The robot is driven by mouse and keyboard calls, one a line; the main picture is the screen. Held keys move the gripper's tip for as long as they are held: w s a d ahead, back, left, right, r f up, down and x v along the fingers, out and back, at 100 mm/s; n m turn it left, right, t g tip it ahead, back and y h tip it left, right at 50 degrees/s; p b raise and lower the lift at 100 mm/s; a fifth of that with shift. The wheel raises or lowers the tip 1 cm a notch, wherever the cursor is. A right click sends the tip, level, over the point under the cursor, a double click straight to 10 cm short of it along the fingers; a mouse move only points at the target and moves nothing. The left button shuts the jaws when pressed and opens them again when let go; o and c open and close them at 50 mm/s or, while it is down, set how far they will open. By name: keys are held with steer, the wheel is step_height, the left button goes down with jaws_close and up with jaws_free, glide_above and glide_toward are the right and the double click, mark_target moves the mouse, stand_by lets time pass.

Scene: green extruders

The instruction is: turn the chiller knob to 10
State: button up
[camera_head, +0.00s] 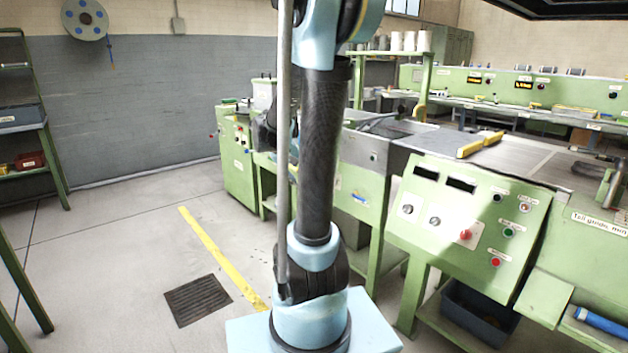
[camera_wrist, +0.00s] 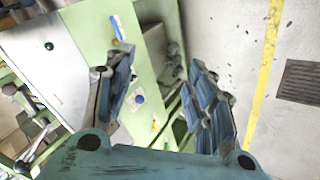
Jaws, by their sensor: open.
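No knob can be singled out as the chiller knob, as the labels are too small to read. The green control panel (camera_head: 465,225) at the right in the head view carries a pale round knob (camera_head: 408,208), a second one beside it (camera_head: 434,221), and a red knob or button (camera_head: 465,235). My gripper (camera_wrist: 163,92) is open and empty in the wrist view, its two fingers spread wide. Beyond them is a green machine face (camera_wrist: 140,70) with a blue round mark or knob (camera_wrist: 140,99). In the head view my arm mostly hides the gripper.
A green cabinet (camera_head: 236,165) stands behind my arm at the left. A long green bench (camera_head: 530,115) runs along the back. A yellow floor line (camera_head: 222,255) and a dark floor grate (camera_head: 197,300) lie left of my arm, on open floor. A shelf rack (camera_head: 25,118) stands far left.

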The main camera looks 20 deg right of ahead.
steer(key=w+d+f+t+h, duration=0.1)
steer(key=w+d+f+h, duration=0.15)
steer(key=w, duration=0.85)
steer(key=w+d+f+t+h, duration=0.1)
steer(key=w+d+f+h, duration=0.15)
steer(key=w, duration=0.85)
steer(key=w+f+t+h, duration=0.2)
steer(key=w+f+h, duration=0.3)
steer(key=w+f, duration=0.85)
steer(key=f+x, duration=0.2)
steer(key=x, duration=1.4)
steer(key=shift+s+d, duration=0.25)
steer(key=shift+d, duration=0.15)
steer(key=c, duration=1.1)
